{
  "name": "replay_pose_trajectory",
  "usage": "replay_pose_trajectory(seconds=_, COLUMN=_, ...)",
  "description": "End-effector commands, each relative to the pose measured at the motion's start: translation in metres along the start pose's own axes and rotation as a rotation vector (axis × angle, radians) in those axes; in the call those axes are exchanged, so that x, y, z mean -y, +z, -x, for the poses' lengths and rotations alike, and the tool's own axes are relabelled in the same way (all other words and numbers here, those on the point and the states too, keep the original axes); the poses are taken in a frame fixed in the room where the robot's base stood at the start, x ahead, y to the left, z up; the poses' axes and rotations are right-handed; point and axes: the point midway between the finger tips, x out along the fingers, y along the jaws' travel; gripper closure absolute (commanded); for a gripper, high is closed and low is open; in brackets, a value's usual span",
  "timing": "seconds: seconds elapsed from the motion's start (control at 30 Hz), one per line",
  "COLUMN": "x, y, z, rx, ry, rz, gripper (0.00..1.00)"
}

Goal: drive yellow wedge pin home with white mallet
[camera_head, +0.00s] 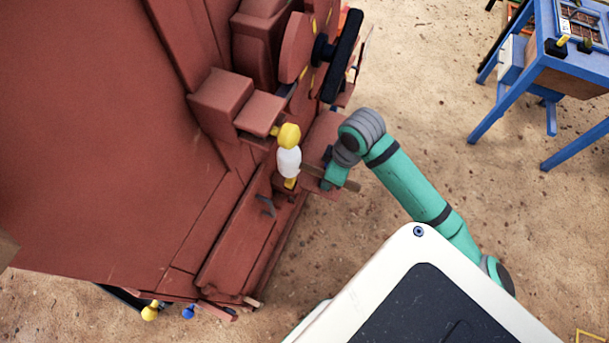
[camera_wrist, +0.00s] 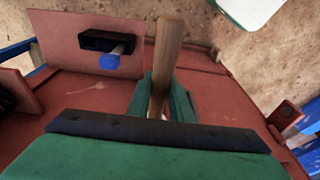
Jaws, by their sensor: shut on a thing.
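The white mallet head (camera_head: 288,162) is in the head view, at the red crusher's near side. Its wooden handle (camera_head: 346,181) runs right through my gripper (camera_head: 328,174). My gripper is shut on the handle, which also stands between the green fingers in the wrist view (camera_wrist: 165,55). A yellow knob, apparently the wedge pin's head (camera_head: 289,135), shows directly above the white head in the picture. Another yellow bit shows just below the white head. I cannot tell whether mallet and pin touch. The pin's shaft is mostly hidden, and the mallet head is hidden in the wrist view.
The red crusher (camera_head: 110,150) fills the left, with a black-rimmed wheel (camera_head: 341,55) above the work spot. A blue-knobbed pin (camera_wrist: 109,62) sits in a black bracket in the wrist view. A blue table (camera_head: 540,75) stands upper right. Sandy ground between is clear.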

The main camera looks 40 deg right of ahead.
Motion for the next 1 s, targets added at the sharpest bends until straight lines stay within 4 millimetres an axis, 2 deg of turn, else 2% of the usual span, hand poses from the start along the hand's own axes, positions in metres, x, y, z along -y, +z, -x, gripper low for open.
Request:
replay_pose_trajectory(seconds=0.1, x=0.001, y=-0.002, z=0.003, rx=0.008, ry=0.000, rz=0.003, gripper=1.00)
replay_pose_trajectory(seconds=0.17, x=0.003, y=0.004, z=-0.024, rx=0.011, ry=-0.006, rz=-0.004, gripper=1.00)
replay_pose_trajectory(seconds=0.23, x=0.003, y=0.012, z=-0.063, rx=0.010, ry=-0.008, rz=-0.006, gripper=1.00)
replay_pose_trajectory(seconds=0.57, x=0.001, y=0.008, z=-0.052, rx=0.007, ry=0.002, rz=0.003, gripper=1.00)
replay_pose_trajectory(seconds=0.9, x=0.001, y=0.001, z=-0.014, rx=0.008, ry=0.002, rz=0.003, gripper=1.00)
replay_pose_trajectory(seconds=1.0, x=0.000, y=0.000, z=-0.008, rx=0.008, ry=0.003, rz=0.002, gripper=1.00)
